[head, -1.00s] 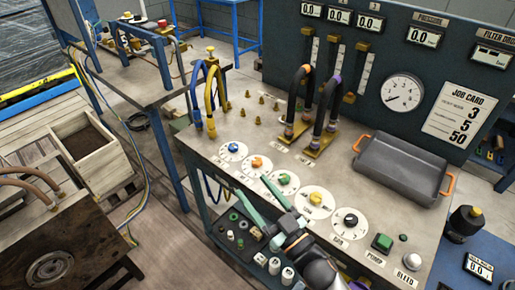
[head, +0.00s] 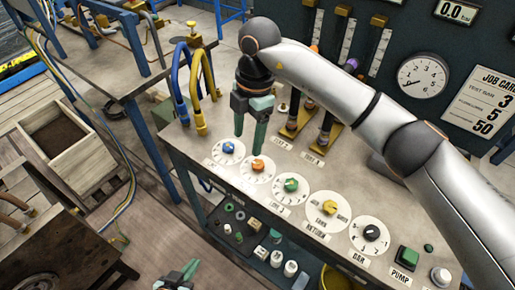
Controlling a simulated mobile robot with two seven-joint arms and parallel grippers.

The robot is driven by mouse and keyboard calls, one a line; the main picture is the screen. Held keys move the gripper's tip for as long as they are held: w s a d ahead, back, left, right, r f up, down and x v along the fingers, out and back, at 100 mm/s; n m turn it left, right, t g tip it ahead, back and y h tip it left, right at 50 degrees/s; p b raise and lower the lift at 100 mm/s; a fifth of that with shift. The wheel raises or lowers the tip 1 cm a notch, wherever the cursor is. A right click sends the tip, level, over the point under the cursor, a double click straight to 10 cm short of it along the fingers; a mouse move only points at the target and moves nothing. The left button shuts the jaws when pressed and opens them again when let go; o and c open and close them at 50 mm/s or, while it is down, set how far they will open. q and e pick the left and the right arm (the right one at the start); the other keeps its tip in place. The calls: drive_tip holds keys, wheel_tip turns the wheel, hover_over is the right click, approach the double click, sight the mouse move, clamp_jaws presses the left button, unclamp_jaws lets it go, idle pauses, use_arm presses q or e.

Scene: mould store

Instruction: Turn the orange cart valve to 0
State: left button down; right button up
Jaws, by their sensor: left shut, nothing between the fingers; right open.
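The orange cart valve (head: 258,165) is a small orange knob on a round white dial on the bench top, between the blue knob (head: 229,147) and the green knob (head: 291,185). Its dial figures are too small to read. My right gripper (head: 248,124) is above and behind the orange knob, fingers pointing down, open, empty and apart from it. My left gripper (head: 187,274) is low at the bottom edge, in front of the bench, shut with nothing held and far from the knob.
A yellow knob (head: 330,207) and a black knob (head: 371,232) continue the row. Blue and yellow hoses (head: 196,95) arch up left of my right gripper. Upright hoses in brass fittings stand behind it. A green pump button (head: 407,257) is at right. My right arm covers much of the bench's right side.

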sight(258, 163)
drive_tip(key=shift+m+t+h, duration=0.3)
drive_tip(key=shift+m+h, duration=0.2)
drive_tip(key=shift+h, duration=0.1)
drive_tip(key=f, duration=0.3)
drive_tip(key=w+d+f, duration=0.1)
drive_tip(key=f, duration=0.3)
drive_tip(key=d+f+p, duration=0.1)
drive_tip(key=f, duration=0.3)
drive_tip(key=shift+w+d, duration=0.1)
drive_tip(key=shift+w, duration=0.3)
drive_tip(key=shift+c, duration=0.4)
clamp_jaws()
